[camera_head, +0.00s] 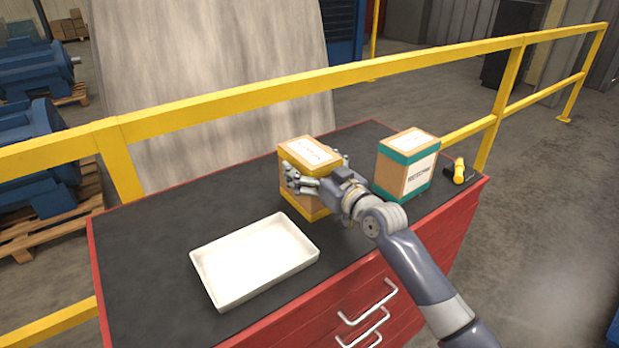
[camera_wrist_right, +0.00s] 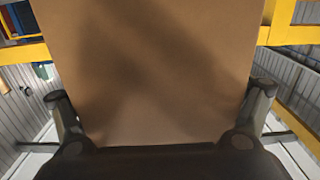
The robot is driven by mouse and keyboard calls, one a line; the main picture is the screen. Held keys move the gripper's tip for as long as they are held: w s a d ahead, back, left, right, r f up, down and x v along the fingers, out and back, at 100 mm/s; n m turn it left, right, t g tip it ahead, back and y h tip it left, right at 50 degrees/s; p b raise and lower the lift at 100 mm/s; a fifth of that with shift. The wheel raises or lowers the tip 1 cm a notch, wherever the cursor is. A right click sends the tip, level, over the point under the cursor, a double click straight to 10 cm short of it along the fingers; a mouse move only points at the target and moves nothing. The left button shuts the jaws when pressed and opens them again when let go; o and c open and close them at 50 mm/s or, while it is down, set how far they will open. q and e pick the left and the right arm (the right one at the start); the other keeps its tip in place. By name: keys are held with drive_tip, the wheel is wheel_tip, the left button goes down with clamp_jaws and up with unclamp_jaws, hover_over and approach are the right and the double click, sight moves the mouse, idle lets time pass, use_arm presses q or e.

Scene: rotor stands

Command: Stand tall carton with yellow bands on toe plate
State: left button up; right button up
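The tall carton with yellow bands (camera_head: 291,203) stands upright on the dark top of the red cabinet in the head view. Its plain brown side (camera_wrist_right: 155,70) fills the middle of the right wrist view. My right gripper (camera_head: 318,172) reaches around it from the right, with fingers on two opposite sides. In the wrist view the fingers (camera_wrist_right: 158,102) lie close along both edges of the carton; I cannot tell whether they press on it. My left gripper is not in view. I cannot make out a toe plate.
A carton with teal bands (camera_head: 406,172) stands right of my gripper, with a yellow-handled tool (camera_head: 459,171) beyond it. A white tray (camera_head: 214,290) lies in front on the cabinet top (camera_head: 140,245). A yellow railing (camera_head: 220,106) runs behind. The cabinet's left part is clear.

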drive_tip(key=c, duration=1)
drive_tip(key=shift+r, duration=0.1)
